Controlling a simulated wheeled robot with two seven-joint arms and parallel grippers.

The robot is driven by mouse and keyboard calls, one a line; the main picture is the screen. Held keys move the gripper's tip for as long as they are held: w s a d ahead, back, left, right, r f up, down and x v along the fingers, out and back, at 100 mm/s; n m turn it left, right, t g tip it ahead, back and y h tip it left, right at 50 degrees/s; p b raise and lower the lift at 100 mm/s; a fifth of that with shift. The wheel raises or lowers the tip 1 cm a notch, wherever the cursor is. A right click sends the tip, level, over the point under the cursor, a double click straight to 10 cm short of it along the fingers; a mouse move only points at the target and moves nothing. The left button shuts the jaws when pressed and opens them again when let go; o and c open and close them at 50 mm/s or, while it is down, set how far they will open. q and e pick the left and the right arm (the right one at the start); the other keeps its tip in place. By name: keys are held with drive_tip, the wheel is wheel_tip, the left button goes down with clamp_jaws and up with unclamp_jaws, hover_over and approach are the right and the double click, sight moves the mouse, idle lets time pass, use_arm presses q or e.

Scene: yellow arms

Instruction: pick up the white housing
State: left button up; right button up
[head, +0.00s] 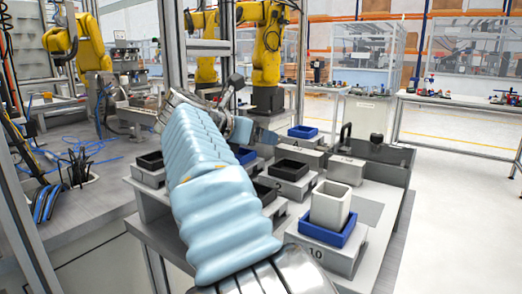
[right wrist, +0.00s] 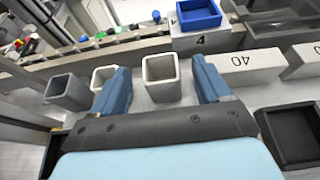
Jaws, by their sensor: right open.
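In the right wrist view, a white, open-topped square housing (right wrist: 163,93) stands upright on a grey surface. It appears in the gap between the two blue fingers of my right gripper (right wrist: 160,66), which is open. Clear space shows on both sides of it, and I cannot tell how deep the fingers reach around it. A second white housing (right wrist: 104,76) stands just left, partly hidden by the left finger. A grey housing (right wrist: 65,92) stands further left. In the head view, another white housing (head: 330,205) sits in a blue tray on block 10. My left gripper is not in view.
A blue tray (right wrist: 198,14) sits on block 4, beyond the right finger. A grey block (right wrist: 254,68) and a black tray (right wrist: 292,136) lie to the right. A rail with small coloured parts (right wrist: 110,42) runs behind the housings. My blue-sleeved arm hides part of the bench.

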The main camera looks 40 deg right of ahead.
drive_tip(key=shift+w+d+f, duration=0.1)
drive_tip(key=shift+d+f, duration=0.3)
drive_tip(key=shift+d, duration=0.2)
drive_tip(key=shift+f, duration=0.1)
drive_tip(key=c, duration=1)
drive_tip(key=shift+c, duration=0.2)
